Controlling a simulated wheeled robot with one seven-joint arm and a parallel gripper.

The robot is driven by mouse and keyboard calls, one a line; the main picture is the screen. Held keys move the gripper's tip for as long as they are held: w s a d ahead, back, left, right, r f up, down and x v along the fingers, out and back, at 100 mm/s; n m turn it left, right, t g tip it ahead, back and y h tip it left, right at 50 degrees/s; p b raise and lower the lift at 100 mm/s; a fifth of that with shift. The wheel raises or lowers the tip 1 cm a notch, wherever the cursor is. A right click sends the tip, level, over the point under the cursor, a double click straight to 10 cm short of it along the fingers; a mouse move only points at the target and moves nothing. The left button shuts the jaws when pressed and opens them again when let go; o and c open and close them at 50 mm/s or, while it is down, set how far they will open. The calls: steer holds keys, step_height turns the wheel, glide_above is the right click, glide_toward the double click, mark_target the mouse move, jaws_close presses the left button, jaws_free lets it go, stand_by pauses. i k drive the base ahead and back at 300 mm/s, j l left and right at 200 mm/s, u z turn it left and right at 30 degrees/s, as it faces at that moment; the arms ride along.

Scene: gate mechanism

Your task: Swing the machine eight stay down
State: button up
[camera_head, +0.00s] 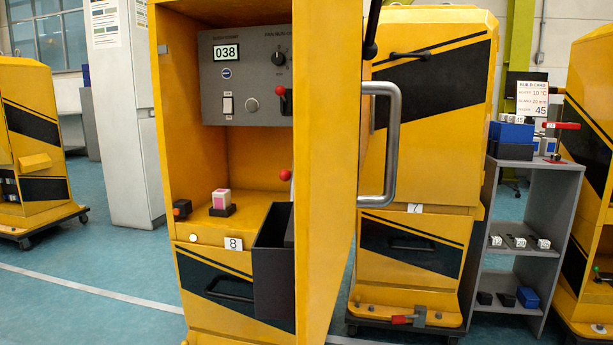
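Machine eight is the yellow cabinet with the "8" label (233,244) in the middle of the head view. Its yellow door (328,150) stands open, seen nearly edge-on, with a grey bar handle (392,150) on its right face. A red ball knob (285,174) on a short grey stem shows at the door's left edge, above a dark bin (272,262). I cannot tell whether it is the stay; no part is clearly marked as one. A black-knobbed lever (371,45) stands near the door's top right. My gripper is not in view.
Inside, a grey panel (247,75) reads 038 and has a red-knobbed lever (283,98). A pink-and-white block (221,199) sits on the ledge. Machine seven (432,130) stands close behind on the right, beside a grey shelf (530,215). Blue floor (90,255) is open at left.

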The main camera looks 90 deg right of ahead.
mark_target(285, 175)
steer(key=i+z, duration=0.1)
steer(key=z, duration=0.85)
steer(key=i+z, duration=0.15)
steer(key=z, duration=0.35)
steer(key=j+z, duration=0.15)
steer(key=z, duration=0.35)
steer(key=i+j+z, duration=0.1)
steer(key=z, duration=0.35)
